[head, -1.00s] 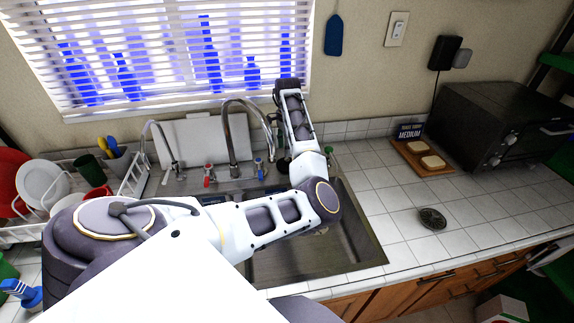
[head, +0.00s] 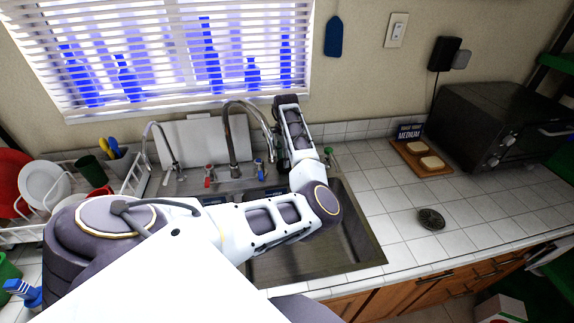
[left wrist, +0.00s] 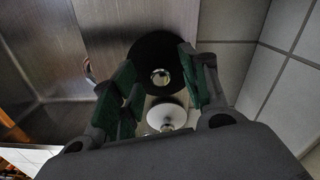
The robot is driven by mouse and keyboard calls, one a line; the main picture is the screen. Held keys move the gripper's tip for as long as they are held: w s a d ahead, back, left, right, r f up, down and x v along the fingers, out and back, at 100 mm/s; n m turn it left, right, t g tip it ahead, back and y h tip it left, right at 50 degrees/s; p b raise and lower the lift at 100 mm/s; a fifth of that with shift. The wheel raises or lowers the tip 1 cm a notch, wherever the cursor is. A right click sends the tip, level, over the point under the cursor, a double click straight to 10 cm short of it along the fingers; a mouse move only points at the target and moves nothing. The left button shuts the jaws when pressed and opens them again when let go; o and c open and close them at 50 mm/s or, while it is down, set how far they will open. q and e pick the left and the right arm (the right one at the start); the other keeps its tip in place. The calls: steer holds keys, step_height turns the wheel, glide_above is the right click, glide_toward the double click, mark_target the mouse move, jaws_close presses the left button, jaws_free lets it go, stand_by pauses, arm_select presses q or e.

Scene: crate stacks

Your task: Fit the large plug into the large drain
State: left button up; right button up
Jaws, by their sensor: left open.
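In the left wrist view a large black disc with a shiny metal knob (left wrist: 143,54) lies at the edge of the steel sink, near the tiles; it looks like the large plug. A smaller white disc with a knob (left wrist: 158,114) shows nearer, between the fingers. My left gripper (left wrist: 158,75) is open with green-padded fingers on either side, the right one overlapping the black disc's edge. I cannot tell whether it touches. In the head view my left gripper (head: 281,157) points down behind the sink's right basin. The large drain is hidden or not clear. My right gripper is not in view.
The steel sink (head: 372,240) lies under my left arm, with taps (head: 230,150) close left of the gripper. A dark round item (head: 431,219) lies on the tiled counter. A bread board (head: 412,163) and toaster oven (head: 490,125) stand right. A dish rack (head: 130,185) stands left.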

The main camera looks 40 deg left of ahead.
arm_select(q)
steer(key=shift+f, duration=0.5)
jaws_close()
